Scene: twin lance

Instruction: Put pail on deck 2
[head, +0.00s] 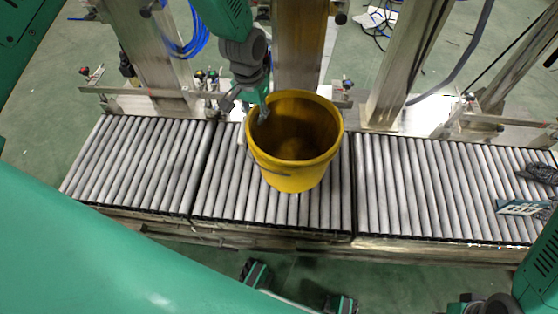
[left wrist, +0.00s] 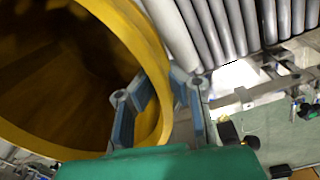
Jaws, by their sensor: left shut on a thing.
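The yellow pail (head: 293,172) is upright and open at the top, over the middle roller section (head: 227,190). I cannot tell whether its base rests on the rollers. My left gripper (head: 260,112) comes down from above and is shut on the pail's rim at its left side. In the left wrist view, the fingers (left wrist: 158,105) lie on either side of the wall of the pail (left wrist: 60,90). No deck numbers can be read. My right gripper cannot be made out.
A left roller section (head: 135,165) is bare. The right roller section (head: 430,190) bears a dark item with a teal and white label (head: 522,208) at its right end. Metal posts (head: 300,45) stand behind the rollers, and blue cables (head: 185,40) hang at the back left.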

